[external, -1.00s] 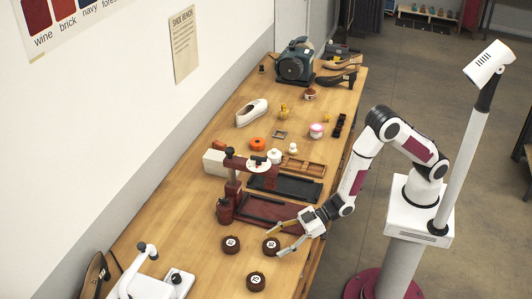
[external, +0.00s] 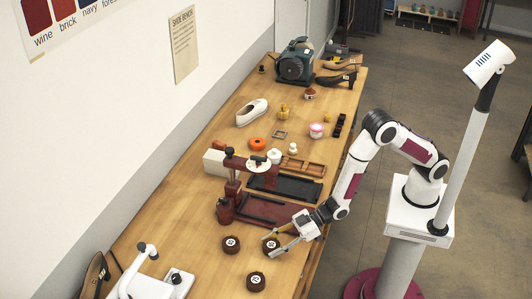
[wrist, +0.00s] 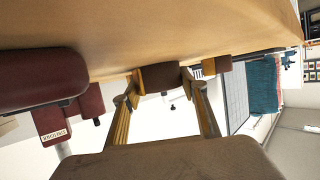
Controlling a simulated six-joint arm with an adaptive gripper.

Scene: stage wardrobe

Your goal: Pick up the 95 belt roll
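Three dark brown belt rolls with round white labels sit on the near part of the bench: a left roll (external: 231,244), a right roll (external: 271,244) and a front roll (external: 256,281). The label digits are too small to read surely, so I cannot tell which is the 95. My gripper (external: 272,245) is low at the right roll, one finger on each side. In the wrist view my gripper (wrist: 160,82) has its fingers apart, with a brown roll (wrist: 159,77) between the tips. I cannot tell whether the pads touch it. The roll appears to rest on the bench.
A dark red press (external: 232,200) stands just behind the rolls, with a dark tray (external: 285,188) beyond. A white machine (external: 150,285) stands at the front left.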

